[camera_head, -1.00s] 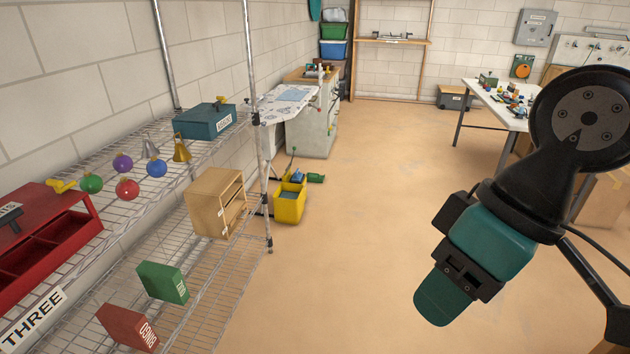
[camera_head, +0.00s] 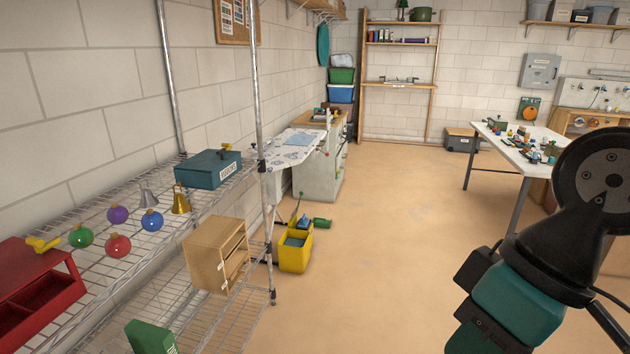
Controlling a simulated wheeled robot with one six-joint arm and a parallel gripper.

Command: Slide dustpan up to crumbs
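I cannot make out a dustpan or crumbs in this view. A green object (camera_head: 321,223) lies on the floor just right of a yellow bucket (camera_head: 296,253), too small to identify. My gripper (camera_head: 468,342) is at the lower right, teal and black, over the open floor and far from these things. Its end is cut off by the bottom edge, so I cannot see whether its fingers are open or shut.
A wire shelf (camera_head: 140,236) on the left holds a red box (camera_head: 40,300), coloured balls, bells and a teal box (camera_head: 208,169). A white table (camera_head: 518,135) with small items stands at the right. The tan floor (camera_head: 400,230) between is clear.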

